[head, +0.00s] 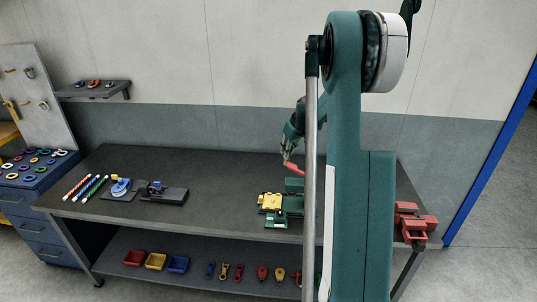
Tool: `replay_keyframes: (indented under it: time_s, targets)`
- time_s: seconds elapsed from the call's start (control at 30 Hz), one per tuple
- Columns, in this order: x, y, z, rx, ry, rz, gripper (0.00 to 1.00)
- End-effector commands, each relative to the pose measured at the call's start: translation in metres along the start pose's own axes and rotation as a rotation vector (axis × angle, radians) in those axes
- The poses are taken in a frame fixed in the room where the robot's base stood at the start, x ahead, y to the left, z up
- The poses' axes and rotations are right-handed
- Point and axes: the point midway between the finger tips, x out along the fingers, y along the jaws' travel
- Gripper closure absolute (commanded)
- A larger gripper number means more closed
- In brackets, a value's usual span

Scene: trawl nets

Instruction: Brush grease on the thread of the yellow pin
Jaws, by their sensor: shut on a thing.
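My gripper (288,158) is above the right half of the dark workbench, left of my column. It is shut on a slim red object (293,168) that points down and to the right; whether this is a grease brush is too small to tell. Below it on the bench sits a yellow piece (270,201) beside a green block (294,185) and a green fixture (276,220). The yellow pin and its thread cannot be told apart at this size. The red object appears apart from the yellow piece.
Coloured sticks (86,187) and blue-and-dark fixtures (122,188) stand on the bench's left. A red vice (413,222) is at its right end. Bins (155,261) and several shackles (262,273) lie on the lower shelf. The bench's middle is clear.

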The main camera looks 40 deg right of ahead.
Motion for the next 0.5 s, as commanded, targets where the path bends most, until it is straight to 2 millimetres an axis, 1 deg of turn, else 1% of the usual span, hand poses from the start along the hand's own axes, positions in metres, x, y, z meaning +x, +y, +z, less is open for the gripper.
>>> replay_keyframes:
  time_s: [0.03,0.17,0.2,0.27,0.3,0.37,0.4,0.47,0.5]
  targets:
    - [-0.006,0.017,0.004,0.031,0.000,0.013,1.00]
    - [-0.014,0.056,0.021,0.109,0.001,0.044,1.00]
    - [-0.015,0.068,0.028,0.135,0.001,0.055,1.00]
    - [-0.016,0.085,0.040,0.174,0.001,0.071,1.00]
    - [-0.015,0.095,0.050,0.199,0.001,0.082,1.00]
    - [-0.012,0.109,0.066,0.238,0.002,0.098,1.00]
    - [-0.010,0.117,0.077,0.263,0.002,0.108,1.00]
    - [-0.006,0.128,0.095,0.299,0.002,0.123,1.00]
    - [-0.003,0.135,0.108,0.324,0.002,0.133,1.00]
